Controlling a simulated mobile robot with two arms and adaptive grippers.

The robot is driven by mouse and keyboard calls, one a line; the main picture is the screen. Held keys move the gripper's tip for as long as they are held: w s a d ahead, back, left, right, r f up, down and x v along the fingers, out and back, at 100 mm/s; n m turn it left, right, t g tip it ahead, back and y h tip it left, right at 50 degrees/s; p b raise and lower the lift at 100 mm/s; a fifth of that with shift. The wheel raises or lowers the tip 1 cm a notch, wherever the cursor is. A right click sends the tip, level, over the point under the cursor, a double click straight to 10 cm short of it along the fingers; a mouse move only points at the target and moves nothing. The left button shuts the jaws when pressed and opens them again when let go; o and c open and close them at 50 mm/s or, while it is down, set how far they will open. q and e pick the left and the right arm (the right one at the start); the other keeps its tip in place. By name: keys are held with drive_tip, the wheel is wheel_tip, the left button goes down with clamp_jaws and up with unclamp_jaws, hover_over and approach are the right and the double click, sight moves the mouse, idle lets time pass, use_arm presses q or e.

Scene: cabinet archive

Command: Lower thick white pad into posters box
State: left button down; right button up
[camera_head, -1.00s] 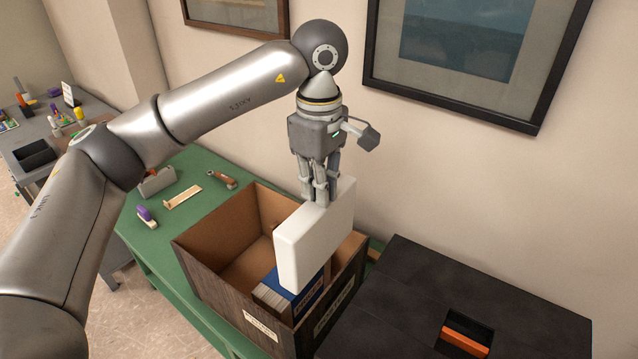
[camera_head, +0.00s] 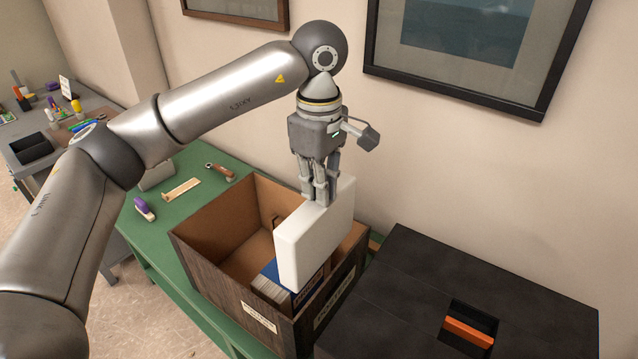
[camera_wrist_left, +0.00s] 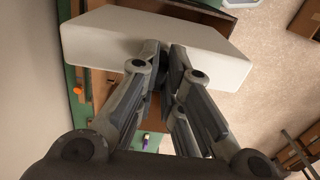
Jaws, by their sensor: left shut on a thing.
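My left gripper (camera_head: 319,196) points down and is shut on the top edge of the thick white pad (camera_head: 312,240). The pad is held upright over the right part of the open brown box (camera_head: 232,285), which has labels on its sides. The pad's lower edge hides part of the box's inside. In the left wrist view the white pad (camera_wrist_left: 155,42) lies between and beyond the fingers (camera_wrist_left: 165,62). A blue and white item (camera_head: 280,286) stands inside the box below the pad. My right gripper is not in view.
The box stands on a green table (camera_head: 190,196) with a purple-topped item (camera_head: 144,208), a flat tan piece (camera_head: 181,190) and a brown-handled tool (camera_head: 219,171). A black case (camera_head: 410,290) with an orange handle stands close at the right. Framed pictures hang behind.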

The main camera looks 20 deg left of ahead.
use_arm(q)
drive_tip(key=shift+f+b, duration=2.9)
drive_tip(key=shift+f, duration=1.05)
wheel_tip(320, 180, down, 8)
drive_tip(key=b, duration=0.6)
wheel_tip(320, 180, down, 8)
drive_tip(key=b, duration=0.6)
drive_tip(key=shift+b, duration=0.3)
drive_tip(key=c, duration=1.5)
unclamp_jaws()
drive_tip(key=shift+r, duration=0.15)
drive_tip(key=shift+c, duration=0.3)
